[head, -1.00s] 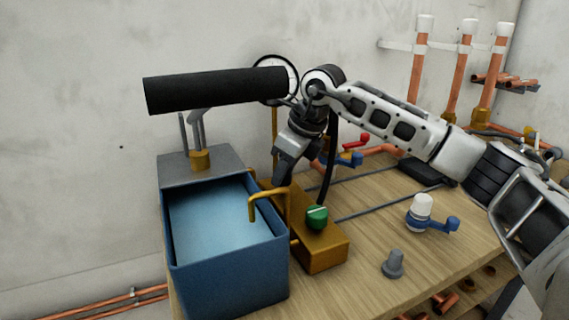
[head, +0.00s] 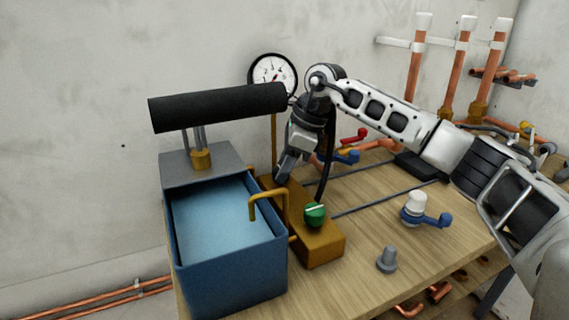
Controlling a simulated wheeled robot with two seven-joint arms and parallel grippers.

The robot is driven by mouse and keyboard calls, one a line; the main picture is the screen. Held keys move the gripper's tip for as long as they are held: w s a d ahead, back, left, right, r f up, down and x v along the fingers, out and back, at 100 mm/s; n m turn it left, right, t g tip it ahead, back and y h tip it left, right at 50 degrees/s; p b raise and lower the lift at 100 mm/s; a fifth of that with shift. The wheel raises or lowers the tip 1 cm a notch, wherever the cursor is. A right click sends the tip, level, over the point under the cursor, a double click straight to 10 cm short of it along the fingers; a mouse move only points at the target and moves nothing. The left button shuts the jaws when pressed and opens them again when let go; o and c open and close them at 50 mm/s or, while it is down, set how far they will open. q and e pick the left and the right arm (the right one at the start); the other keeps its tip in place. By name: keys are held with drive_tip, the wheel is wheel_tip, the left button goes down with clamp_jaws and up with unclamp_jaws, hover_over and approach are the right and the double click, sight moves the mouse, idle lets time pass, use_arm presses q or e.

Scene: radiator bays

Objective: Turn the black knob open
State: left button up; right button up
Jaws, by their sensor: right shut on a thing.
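A brass block (head: 320,250) stands beside a blue tank (head: 225,285) on the wooden bench. A green knob (head: 315,214) sits on the block's near part. My right gripper (head: 281,180) points down at the block's far part, behind the green knob. It is shut on a small dark thing there, which I take as the black knob; the fingers hide most of it, so its turn angle cannot be read. My left gripper is not in view.
A thick black pump handle (head: 218,107) reaches over the tank, close to my right wrist. A round gauge (head: 273,76) stands behind. A white-capped blue valve (head: 415,208) and a grey plug (head: 387,259) lie right. A black hose hangs beside my gripper.

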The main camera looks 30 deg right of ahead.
drive_tip(key=o, duration=1)
drive_tip(key=shift+c, duration=0.2)
drive_tip(key=shift+r, duration=0.1)
drive_tip(key=p+v, duration=0.1)
drive_tip(key=v, duration=1.5)
drive_tip(key=shift+a, duration=0.1)
